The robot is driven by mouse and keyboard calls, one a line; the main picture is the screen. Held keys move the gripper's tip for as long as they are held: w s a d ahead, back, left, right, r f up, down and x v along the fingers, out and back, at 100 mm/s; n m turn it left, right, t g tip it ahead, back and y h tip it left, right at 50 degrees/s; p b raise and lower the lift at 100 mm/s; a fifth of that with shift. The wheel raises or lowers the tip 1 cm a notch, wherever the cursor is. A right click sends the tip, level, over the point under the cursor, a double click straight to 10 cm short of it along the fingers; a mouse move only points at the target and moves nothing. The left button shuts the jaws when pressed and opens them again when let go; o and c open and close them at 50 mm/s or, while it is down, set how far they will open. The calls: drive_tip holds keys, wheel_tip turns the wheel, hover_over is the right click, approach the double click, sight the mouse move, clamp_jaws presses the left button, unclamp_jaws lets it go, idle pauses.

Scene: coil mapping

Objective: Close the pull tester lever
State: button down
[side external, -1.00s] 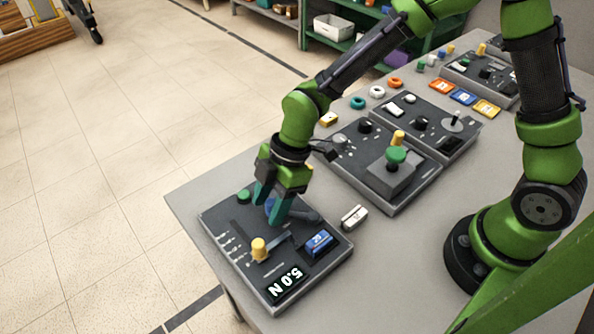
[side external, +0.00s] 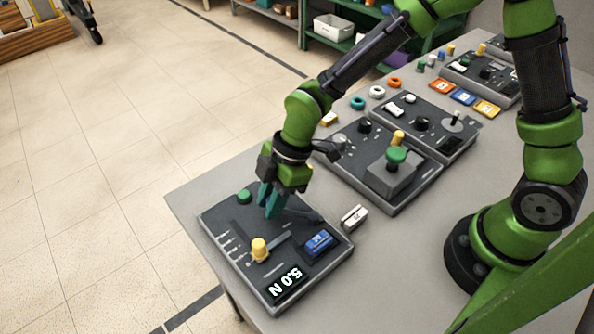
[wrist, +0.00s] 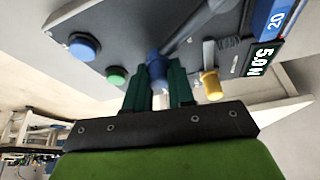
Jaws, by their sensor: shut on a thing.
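The pull tester panel (side external: 225,262) is a dark box at the table's near left corner. Its lever has a grey bar (wrist: 192,28) ending in a blue knob (wrist: 157,68). My gripper (side external: 268,212) is low over the panel, with its teal fingers on either side of the blue knob. In the wrist view my gripper (wrist: 162,80) is shut on this knob. In the side view the fingers hide the knob. A yellow knob (side external: 260,249) stands on the panel and a display (side external: 285,284) reads 5.0 N.
A green button (side external: 244,196) and a blue block marked 20 (side external: 319,242) are on the panel. A white block (side external: 354,216) lies beside it.

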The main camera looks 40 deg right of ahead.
drive_tip(key=d+m, duration=0.1)
drive_tip(key=w+d+m+t, duration=0.1)
drive_tip(key=m, duration=0.1)
drive_tip(key=d+m, duration=0.1)
drive_tip(key=m+t+h, duration=0.1)
drive_tip(key=shift+w+d+m, duration=0.25)
drive_tip(key=shift+d+m, duration=0.1)
drive_tip(key=shift+m, duration=0.05)
drive_tip(key=shift+d+r+m+t+h, duration=0.1)
drive_tip(key=shift+d+m+t+h, duration=0.25)
drive_tip(key=shift+d+m, duration=0.7)
drive_tip(key=shift+s+d+m+t+h, duration=0.1)
drive_tip(key=shift+d+m+t+h, duration=0.25)
drive_tip(key=shift+m, duration=0.4)
drive_tip(key=shift+s+d+m+h, duration=0.1)
drive_tip(key=shift+d+m, duration=0.3)
drive_tip(key=shift+m, duration=0.3)
drive_tip(key=shift+d, duration=0.1)
drive_tip(key=c, duration=1)
unclamp_jaws()
drive_tip(key=shift+o, duration=0.2)
drive_tip(key=v, duration=1.6)
drive_tip(key=shift+r, duration=0.4)
